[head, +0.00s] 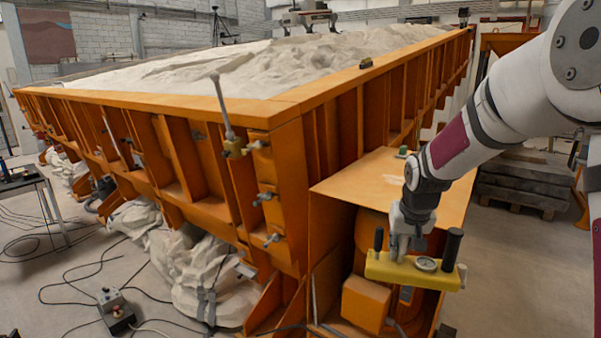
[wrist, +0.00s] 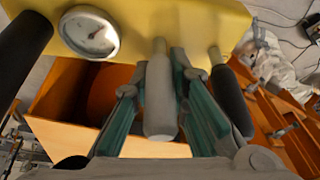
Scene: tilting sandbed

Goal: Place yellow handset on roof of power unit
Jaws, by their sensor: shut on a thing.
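The yellow handset (head: 390,268) is a flat yellow block with a round gauge and black upright grips. It hangs from my gripper (head: 400,238) in front of the power unit's open side. In the wrist view, the fingers (wrist: 155,75) are closed about a grey post on the yellow handset (wrist: 200,18). The power unit's roof (head: 350,180) is a flat orange plate beside the sandbed's corner. In the head view, the handset shows lower than the roof's surface. Orange parts below the handset also show in the wrist view, partly hidden by the fingers.
A small green-topped item (head: 402,152) sits near the roof's back edge. The large orange sandbed (head: 300,97) stands to the left, with a lever (head: 222,108) at its corner. Stacked slabs (head: 525,180) lie behind on the right. Cables and a control box (head: 115,308) lie on the floor.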

